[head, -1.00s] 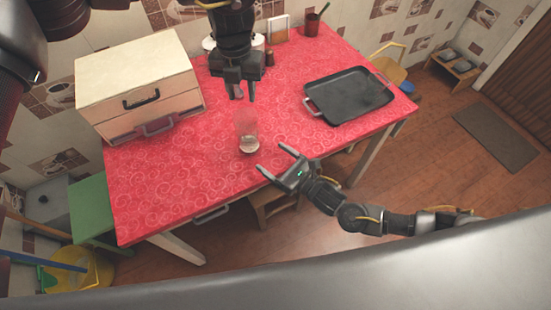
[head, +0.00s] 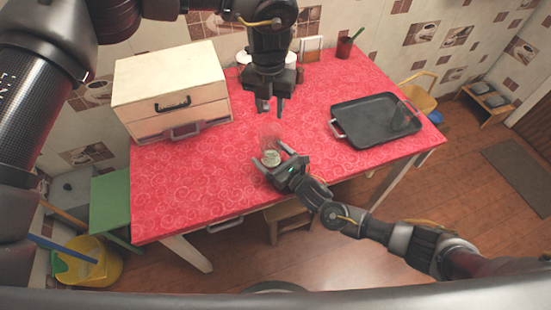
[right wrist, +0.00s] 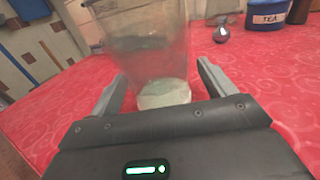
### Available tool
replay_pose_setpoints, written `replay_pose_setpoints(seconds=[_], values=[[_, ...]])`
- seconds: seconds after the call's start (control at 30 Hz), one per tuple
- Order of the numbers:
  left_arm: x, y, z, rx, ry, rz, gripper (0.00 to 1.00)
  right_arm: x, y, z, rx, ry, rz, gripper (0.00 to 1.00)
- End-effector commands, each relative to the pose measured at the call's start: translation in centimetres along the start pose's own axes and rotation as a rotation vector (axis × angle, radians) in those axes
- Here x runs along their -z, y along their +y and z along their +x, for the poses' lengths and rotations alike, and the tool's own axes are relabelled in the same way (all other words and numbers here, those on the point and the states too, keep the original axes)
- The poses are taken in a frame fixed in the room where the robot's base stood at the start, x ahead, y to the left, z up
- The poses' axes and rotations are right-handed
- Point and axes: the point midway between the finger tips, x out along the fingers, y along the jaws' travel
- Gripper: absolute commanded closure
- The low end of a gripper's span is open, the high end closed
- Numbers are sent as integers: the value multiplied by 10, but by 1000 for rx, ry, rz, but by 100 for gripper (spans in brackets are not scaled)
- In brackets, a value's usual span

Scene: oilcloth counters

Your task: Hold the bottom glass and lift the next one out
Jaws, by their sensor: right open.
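The clear glasses (head: 271,157) stand upright as one see-through stack near the front edge of the red counter. In the right wrist view the stack (right wrist: 155,60) shows a pale base and a faint line across its upper part; I cannot tell the glasses apart. My right gripper (head: 271,154) is open, low at the counter's front edge, with its fingers on either side of the stack's lower part. In the wrist view, gaps show beside both fingers (right wrist: 163,85). My left gripper (head: 271,108) is open and empty, pointing down above and behind the stack.
A black tray (head: 375,122) lies to the right on the red counter (head: 190,190). A drawer box (head: 170,90) stands at the back left. The counter left of the glasses is clear.

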Motion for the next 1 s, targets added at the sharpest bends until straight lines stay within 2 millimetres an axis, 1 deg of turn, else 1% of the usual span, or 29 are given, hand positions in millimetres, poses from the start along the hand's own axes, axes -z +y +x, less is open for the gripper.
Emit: replay_pose_setpoints(seconds=[0.2, 0.6, 0.63, 0.77, 0.8, 0.9, 0.97, 1.0], values=[[0, 0, 0, 0, 0, 0, 64, 0, 0, 0, 0, 0, 0, 18], [0, 0, 0, 0, 0, 0, 64, 0, 0, 0, 0, -1, 0, 70], [0, 0, 0, 0, 0, 0, 64, 0, 0, 0, 0, -1, 0, 72], [0, 0, 0, 0, 0, 0, 64, 0, 0, 0, 0, -1, 0, 72], [0, 0, 0, 0, 0, 0, 62, 0, 0, 0, 0, -1, 0, 72], [2, -3, 3, 13, 7, 14, 49, 0, 0, 0, 0, -1, 0, 72], [6, -12, 10, 47, 22, 46, 41, 0, 0, 0, 0, -1, 0, 72], [12, -21, 18, 84, 38, 83, 36, 0, 0, 0, 0, -1, 0, 72]])
